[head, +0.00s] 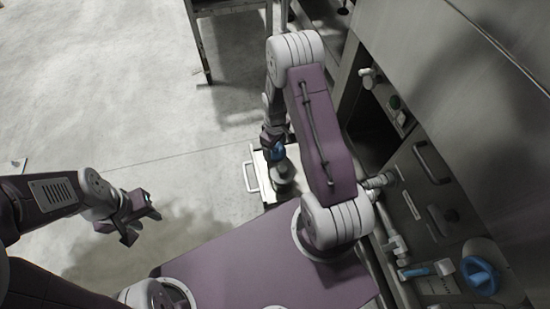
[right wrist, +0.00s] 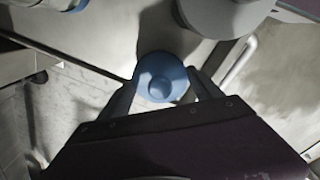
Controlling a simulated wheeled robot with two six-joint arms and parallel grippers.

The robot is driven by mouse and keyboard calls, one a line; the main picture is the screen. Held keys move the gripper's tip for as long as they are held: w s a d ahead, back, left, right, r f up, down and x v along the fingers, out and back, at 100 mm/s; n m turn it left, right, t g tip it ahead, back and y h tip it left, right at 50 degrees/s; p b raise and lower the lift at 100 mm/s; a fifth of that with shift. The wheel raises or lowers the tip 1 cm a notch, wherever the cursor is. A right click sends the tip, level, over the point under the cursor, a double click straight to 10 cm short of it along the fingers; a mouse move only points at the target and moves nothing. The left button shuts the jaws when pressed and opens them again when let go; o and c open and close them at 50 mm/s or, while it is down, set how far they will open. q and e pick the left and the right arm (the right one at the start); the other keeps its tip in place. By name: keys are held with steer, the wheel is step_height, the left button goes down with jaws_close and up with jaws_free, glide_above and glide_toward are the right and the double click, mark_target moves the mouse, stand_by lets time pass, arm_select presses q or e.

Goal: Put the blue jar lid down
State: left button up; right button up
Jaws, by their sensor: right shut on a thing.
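The blue jar lid (head: 278,153) is held in my right gripper (head: 273,142), over a pale tray-like surface (head: 254,168) in the head view. In the right wrist view the round lid (right wrist: 162,77), with a raised knob in its middle, sits between the two fingers of my right gripper (right wrist: 163,90). Whether the lid touches the surface below is unclear. My left gripper (head: 143,222) hangs over the floor at the left, its fingers apart and empty.
A grey round object (head: 284,182) stands on the pale surface close to the lid; it also shows in the right wrist view (right wrist: 222,14). A metal handle (head: 250,177) sticks out at the left. Machine panels with a blue handwheel (head: 481,275) rise at the right.

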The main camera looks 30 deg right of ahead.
mark_target(275, 155)
step_height(275, 155, down, 5)
steer(key=b, duration=0.3)
steer(key=shift+r, duration=0.2)
steer(key=shift+f, duration=0.2)
steer(key=o, duration=1.3)
